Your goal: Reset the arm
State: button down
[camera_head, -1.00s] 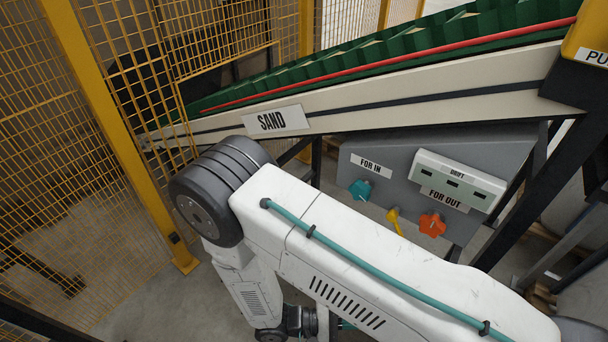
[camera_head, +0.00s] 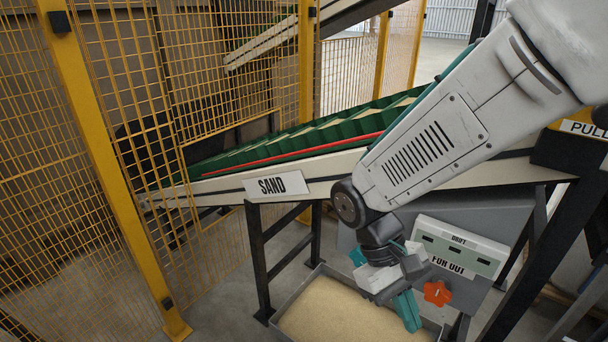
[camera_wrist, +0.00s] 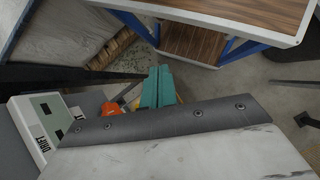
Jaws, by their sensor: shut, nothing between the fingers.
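My gripper (camera_head: 408,310) hangs pointing down in front of the grey control box, with my white arm reaching in from the upper right. Its teal fingers are together with nothing between them. They also show closed in the wrist view (camera_wrist: 159,88). The orange star knob (camera_head: 437,293) is just right of the fingers, apart from them in the head view. The knob also shows in the wrist view (camera_wrist: 110,108). A teal knob (camera_head: 357,257) is partly hidden behind my wrist. The yellow lever is not visible in the head view.
A sand tray (camera_head: 287,300) stands on the floor below my gripper. The conveyor marked SAND (camera_head: 279,186) slopes across above it. A yellow mesh fence (camera_head: 75,150) stands at left. The DRIFT panel (camera_head: 458,245) is close by. A wood-topped table (camera_wrist: 235,14) shows in the wrist view.

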jog(key=s+d+r+m+t+y, duration=0.2)
jog(key=d+r+t, duration=0.1)
jog(key=d+r, duration=0.2)
jog(key=s+d+r+m+t+y, duration=0.2)
jog(key=s+d+r+m+t, duration=0.1)
jog(key=r, duration=0.5)
jog(key=shift+s+d+r+t+y, duration=0.3)
jog(key=shift+d+t, duration=0.2)
jog(key=shift+d, duration=0.4)
